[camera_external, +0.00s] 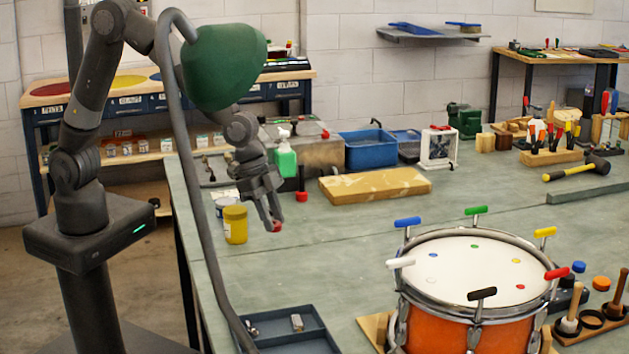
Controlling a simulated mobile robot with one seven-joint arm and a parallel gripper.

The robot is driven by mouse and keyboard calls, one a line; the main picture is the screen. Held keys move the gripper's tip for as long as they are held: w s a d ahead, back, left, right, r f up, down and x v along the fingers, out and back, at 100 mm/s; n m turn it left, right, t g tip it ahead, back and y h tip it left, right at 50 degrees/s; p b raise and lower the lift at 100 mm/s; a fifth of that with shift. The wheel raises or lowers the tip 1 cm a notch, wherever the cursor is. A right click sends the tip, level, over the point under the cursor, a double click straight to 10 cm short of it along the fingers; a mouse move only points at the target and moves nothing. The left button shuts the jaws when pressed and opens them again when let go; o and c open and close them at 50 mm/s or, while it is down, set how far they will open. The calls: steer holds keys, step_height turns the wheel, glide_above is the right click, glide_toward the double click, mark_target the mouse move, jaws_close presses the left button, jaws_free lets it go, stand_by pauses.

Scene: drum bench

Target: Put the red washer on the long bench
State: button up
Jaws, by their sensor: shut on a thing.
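My gripper (272,222) hangs above the left part of the long bench (350,240), near the yellow jar. It is shut on a small red thing, which looks like the red washer (277,226). The washer is small in this view, and the fingers partly cover it. It appears a little above the grey-green bench top; the exact gap is hard to tell.
A yellow jar (235,225) stands just left of my gripper. An orange drum (470,300) stands at front right, and a dark tray (290,330) at front. The bench between them is clear.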

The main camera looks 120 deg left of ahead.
steer(key=shift+n, duration=0.3)
steer(key=s+d+f, duration=0.1)
steer(key=d, duration=0.2)
steer(key=s+d+f, duration=0.2)
steer(key=d, duration=0.1)
steer(key=s+d+f, duration=0.1)
steer(key=s+d, duration=0.1)
steer(key=d, duration=0.1)
steer(key=shift+s+f, duration=0.1)
steer(key=shift+f, duration=0.05)
step_height(320, 180, up, 14)
steer(key=s+a+n+g+y, duration=0.1)
steer(key=s+a+n, duration=0.3)
steer(key=a, duration=0.6)
steer(key=s+a+n+y, duration=0.1)
steer(key=s+a+n, duration=0.3)
steer(key=a, duration=0.5)
steer(key=s+a+n+g+y, duration=0.1)
steer(key=s+a+n+y, duration=0.1)
steer(key=s+a, duration=0.6)
steer(key=shift+t+h, duration=0.3)
steer(key=a+f, duration=1.2)
steer(key=shift+a+f, duration=0.1)
steer(key=shift+a, duration=0.25)
steer(key=shift+f, duration=1.95)
steer(key=shift+f, duration=0.1)
steer(key=o, duration=0.9)
